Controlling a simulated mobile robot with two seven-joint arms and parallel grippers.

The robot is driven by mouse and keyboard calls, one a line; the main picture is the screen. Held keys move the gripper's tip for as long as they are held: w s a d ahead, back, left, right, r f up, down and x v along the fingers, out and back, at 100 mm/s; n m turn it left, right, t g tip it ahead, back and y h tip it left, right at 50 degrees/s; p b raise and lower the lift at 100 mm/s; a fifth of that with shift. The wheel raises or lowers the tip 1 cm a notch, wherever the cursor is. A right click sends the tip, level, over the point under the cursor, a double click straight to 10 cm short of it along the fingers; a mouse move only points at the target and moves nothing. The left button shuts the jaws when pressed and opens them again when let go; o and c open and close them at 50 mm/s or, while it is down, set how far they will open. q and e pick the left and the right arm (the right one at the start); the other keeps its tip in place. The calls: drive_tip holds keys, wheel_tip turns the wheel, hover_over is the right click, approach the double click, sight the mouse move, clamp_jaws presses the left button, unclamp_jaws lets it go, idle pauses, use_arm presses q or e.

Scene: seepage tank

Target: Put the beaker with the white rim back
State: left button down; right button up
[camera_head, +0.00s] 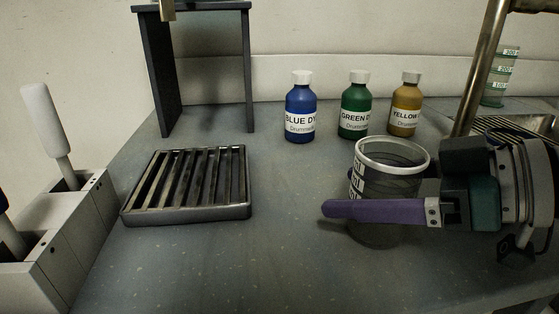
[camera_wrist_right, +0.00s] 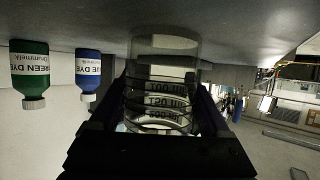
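The clear beaker with the white rim (camera_head: 392,157) is upright at the right front of the counter, with dark markings on its side. It also shows upside down in the wrist view (camera_wrist_right: 163,70). My right gripper (camera_head: 350,203) comes in from the right with its fingers around the beaker's sides. One purple finger crosses the front of the beaker; the other is hidden behind it. In the wrist view both fingers lie close against the glass, and the gripper looks shut on it. I cannot tell whether the base touches the counter. My left gripper is out of view.
A dark slatted rack (camera_head: 187,186) lies at left, before a dark stand (camera_head: 155,75). Blue (camera_head: 300,108), green (camera_head: 355,106) and yellow (camera_head: 405,106) dye bottles stand behind the beaker. Counter between rack and beaker is clear.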

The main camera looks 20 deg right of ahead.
drive_tip(key=shift+o, duration=1.3)
drive_tip(key=shift+r, duration=0.1)
drive_tip(key=shift+s+r, duration=0.1)
drive_tip(key=shift+s+d, duration=0.3)
drive_tip(key=v, duration=1.1)
drive_tip(key=shift+r, duration=0.1)
